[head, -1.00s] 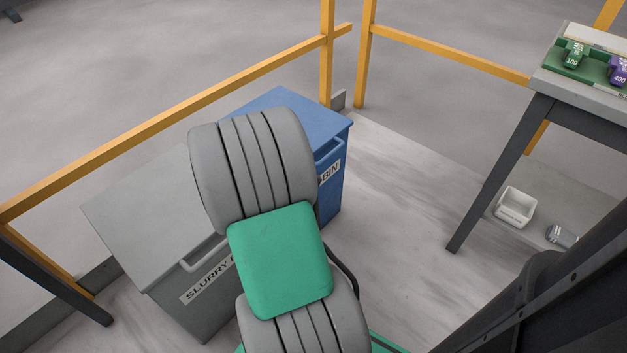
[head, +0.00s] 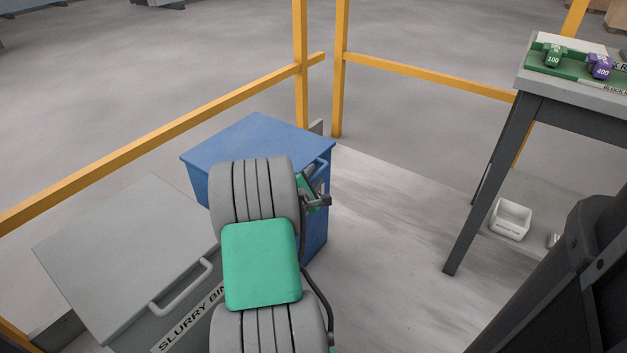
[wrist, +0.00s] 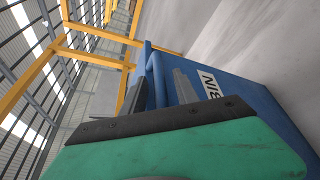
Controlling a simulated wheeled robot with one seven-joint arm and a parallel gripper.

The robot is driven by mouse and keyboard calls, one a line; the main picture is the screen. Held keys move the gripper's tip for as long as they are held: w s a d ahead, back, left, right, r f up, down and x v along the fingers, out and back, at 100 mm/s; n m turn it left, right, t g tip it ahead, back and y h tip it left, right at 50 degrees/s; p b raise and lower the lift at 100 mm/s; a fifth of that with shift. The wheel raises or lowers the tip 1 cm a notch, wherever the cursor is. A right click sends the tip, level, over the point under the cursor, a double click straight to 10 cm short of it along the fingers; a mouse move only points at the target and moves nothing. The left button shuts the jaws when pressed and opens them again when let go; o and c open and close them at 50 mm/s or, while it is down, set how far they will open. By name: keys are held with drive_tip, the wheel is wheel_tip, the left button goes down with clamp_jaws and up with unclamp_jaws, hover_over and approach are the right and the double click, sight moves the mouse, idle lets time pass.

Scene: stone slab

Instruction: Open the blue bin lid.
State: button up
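The blue bin (head: 318,222) stands beyond my arm with its blue lid (head: 258,140) lying flat and closed. A bar handle (head: 321,164) is at the lid's front right edge. My gripper (head: 318,196) is beside the bin's front, near the handle, and my arm partly hides it. In the wrist view the blue bin (wrist: 238,92) fills the middle right with part of its label. The two dark fingers of my gripper (wrist: 158,88) are apart there. The blue handle (wrist: 157,78) shows between them; I cannot tell whether they touch it.
A grey slurry bin (head: 125,255) stands left of the blue bin, with its lid down. Yellow railings (head: 150,128) run behind both. A table (head: 575,95) with green and purple blocks stands at the right, a white tray (head: 510,219) below it. The floor between is clear.

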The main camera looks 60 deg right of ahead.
clamp_jaws()
idle(0.3)
idle(1.1)
